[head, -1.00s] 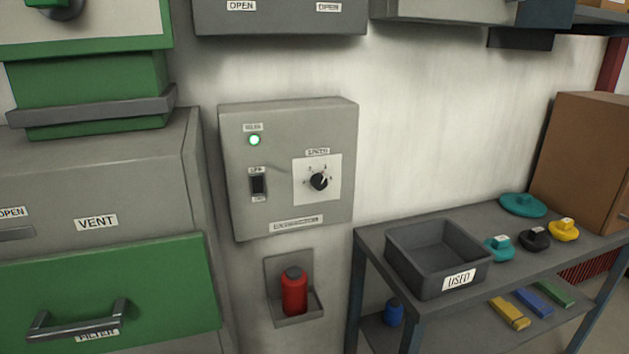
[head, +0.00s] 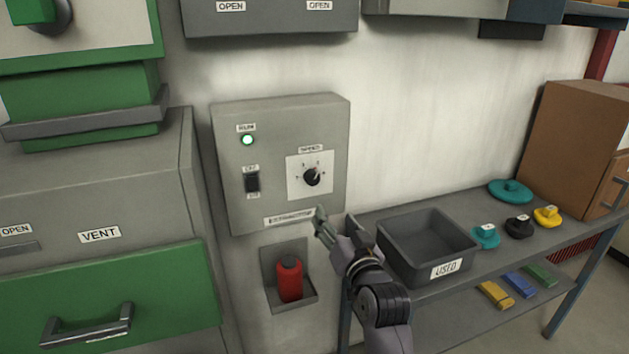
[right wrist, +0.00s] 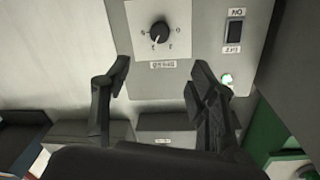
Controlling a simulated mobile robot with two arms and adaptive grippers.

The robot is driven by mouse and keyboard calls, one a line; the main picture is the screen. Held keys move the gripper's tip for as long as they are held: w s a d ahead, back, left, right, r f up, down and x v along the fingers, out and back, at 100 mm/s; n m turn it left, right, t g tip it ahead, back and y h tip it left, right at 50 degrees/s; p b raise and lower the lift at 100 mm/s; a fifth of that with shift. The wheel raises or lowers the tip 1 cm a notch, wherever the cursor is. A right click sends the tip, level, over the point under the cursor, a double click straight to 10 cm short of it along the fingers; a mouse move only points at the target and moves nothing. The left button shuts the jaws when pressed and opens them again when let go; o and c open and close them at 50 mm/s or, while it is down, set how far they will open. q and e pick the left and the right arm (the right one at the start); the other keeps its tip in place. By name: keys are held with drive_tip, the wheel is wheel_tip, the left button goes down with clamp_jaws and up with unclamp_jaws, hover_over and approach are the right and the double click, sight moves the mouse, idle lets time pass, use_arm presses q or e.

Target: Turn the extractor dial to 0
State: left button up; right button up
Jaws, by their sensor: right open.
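The grey extractor box (head: 230,205) is on the wall. Its black speed dial (head: 312,176) sits on a white plate at the box's right side, its pointer toward the upper right. A black rocker switch (head: 252,181) and a lit green lamp (head: 248,140) are left of the dial. My right gripper (head: 318,222) is below the dial at the box's lower right edge. In the right wrist view the dial (right wrist: 160,32) appears upside down, beyond and between the fingertips of the open, empty gripper (right wrist: 160,75), apart from them. My left gripper is not in view.
A red bottle (head: 289,278) stands in a wall holder under the box. A shelf bench at right carries a grey USED bin (head: 405,262), close beside my right arm, and several coloured lids. A green-fronted vent cabinet (head: 110,290) stands at left.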

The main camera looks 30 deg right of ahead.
sight(313, 181)
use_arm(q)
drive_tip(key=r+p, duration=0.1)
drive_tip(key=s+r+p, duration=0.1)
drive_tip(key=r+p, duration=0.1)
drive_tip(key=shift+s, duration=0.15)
use_arm(e)
drive_tip(key=x, duration=1.7)
drive_tip(key=shift+w+a+f, duration=0.1)
drive_tip(key=c, duration=1.2)
drive_tip(key=shift+o, duration=0.2)
